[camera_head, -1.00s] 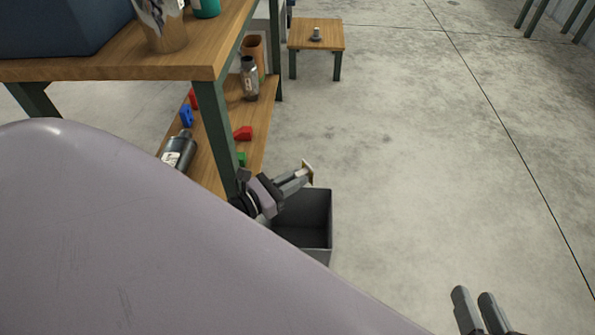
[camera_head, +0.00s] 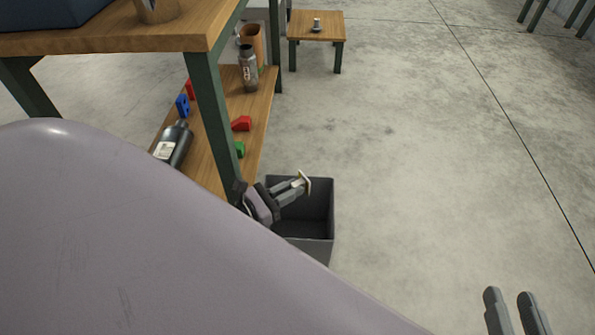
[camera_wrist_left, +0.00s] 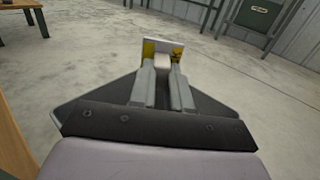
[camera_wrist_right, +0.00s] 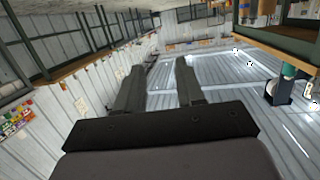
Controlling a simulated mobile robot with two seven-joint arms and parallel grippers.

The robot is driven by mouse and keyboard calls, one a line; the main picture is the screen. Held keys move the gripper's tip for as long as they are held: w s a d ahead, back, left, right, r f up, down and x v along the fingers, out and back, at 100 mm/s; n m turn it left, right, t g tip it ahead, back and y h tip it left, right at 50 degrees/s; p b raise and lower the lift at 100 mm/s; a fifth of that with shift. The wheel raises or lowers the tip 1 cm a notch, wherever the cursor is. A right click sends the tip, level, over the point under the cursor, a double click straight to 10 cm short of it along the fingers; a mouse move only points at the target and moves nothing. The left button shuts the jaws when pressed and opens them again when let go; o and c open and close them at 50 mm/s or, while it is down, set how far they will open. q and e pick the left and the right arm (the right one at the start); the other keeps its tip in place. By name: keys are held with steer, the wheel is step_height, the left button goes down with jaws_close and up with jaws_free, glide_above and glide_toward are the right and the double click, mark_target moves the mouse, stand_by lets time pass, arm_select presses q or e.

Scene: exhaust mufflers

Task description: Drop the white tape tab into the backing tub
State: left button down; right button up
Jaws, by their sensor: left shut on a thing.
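The white tape tab (camera_head: 306,181) is a small pale flat piece at the tips of my left gripper (camera_head: 298,186). My left gripper is shut on it and holds it above the dark grey backing tub (camera_head: 319,247). In the left wrist view the tab (camera_wrist_left: 164,45) shows white with yellow patches, gripped between the fingertips. The tub stands open on the floor beside the workbench leg; its near left part is hidden by my arm and body. My right gripper (camera_head: 517,300) is open and empty over the floor at the lower right.
A wooden workbench (camera_head: 130,42) stands at the left with a green leg close to my left gripper. Its lower shelf (camera_head: 213,150) holds a dark bottle (camera_head: 174,146), a silver canister (camera_head: 248,70) and coloured blocks. A small table (camera_head: 300,28) stands behind. The floor at right is clear.

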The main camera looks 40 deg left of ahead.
arm_select(q)
steer(key=c, duration=1)
jaws_free()
steer(key=p+v, duration=0.1)
steer(key=v, duration=0.6)
arm_select(e)
steer(key=shift+w+a+f+m+g, duration=0.2)
steer(key=shift+a+m+g, duration=0.1)
steer(key=shift+a+g, duration=0.1)
